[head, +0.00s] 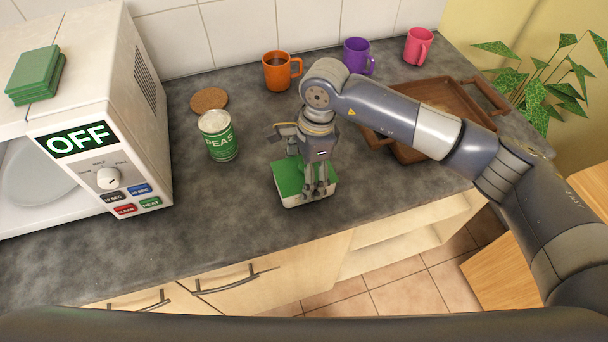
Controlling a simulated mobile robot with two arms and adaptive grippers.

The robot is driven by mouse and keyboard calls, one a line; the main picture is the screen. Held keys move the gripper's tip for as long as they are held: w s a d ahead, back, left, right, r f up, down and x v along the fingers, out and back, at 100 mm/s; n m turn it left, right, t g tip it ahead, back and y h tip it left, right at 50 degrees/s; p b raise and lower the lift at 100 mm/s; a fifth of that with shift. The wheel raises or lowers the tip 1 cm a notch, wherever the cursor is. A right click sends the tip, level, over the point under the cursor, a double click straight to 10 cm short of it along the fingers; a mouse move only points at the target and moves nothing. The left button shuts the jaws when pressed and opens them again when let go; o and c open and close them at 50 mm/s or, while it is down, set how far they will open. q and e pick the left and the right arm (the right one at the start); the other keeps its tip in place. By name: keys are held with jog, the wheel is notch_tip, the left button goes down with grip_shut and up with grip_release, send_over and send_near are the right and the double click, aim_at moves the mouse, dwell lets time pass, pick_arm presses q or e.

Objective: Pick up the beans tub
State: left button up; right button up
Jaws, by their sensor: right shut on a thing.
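A low white tub with a green lid (287,177) sits near the front edge of the grey counter; it is the only tub I see, and I take it as the beans tub, though no label on it can be read. My right gripper (318,192) comes down on it from above and is shut on its right part. The gripper's fingers hide part of the lid. I cannot tell whether the tub is touching the counter or slightly raised. My left gripper is not in view.
A peas can (218,137) stands left of the tub, beside a round cork mat (209,100). Orange (276,73), purple (357,55) and pink (418,46) mugs stand along the back. A brown tray (408,153) lies right, partly behind my arm. A white microwave (150,130) stands left.

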jog(key=shift+w+r+b, duration=0.1)
jog(key=shift+r+b, duration=0.2)
jog(key=shift+r, duration=0.15)
jog(key=shift+s+a+r+b, duration=0.1)
jog(key=shift+s+r+b, duration=0.25)
jog(key=shift+r, duration=0.15)
jog(key=shift+s+r+b, duration=0.2)
jog(key=shift+r+b, duration=0.15)
jog(key=shift+r, duration=0.1)
jog(key=s+a+r+b, duration=0.25)
jog(key=s+b, duration=0.25)
jog(key=s, duration=0.9)
jog(key=w+d+f+n, duration=0.1)
jog(key=w+d+n, duration=0.1)
jog(key=d+n, duration=0.5)
jog(key=w+d+f+n+g+h, duration=0.1)
jog(key=d+n, duration=0.6)
jog(key=d, duration=0.8)
jog(key=shift+w+f+h, duration=0.3)
jog(key=shift+w+f, duration=0.45)
jog(key=shift+w, duration=0.25)
jog(key=shift+a, duration=0.15)
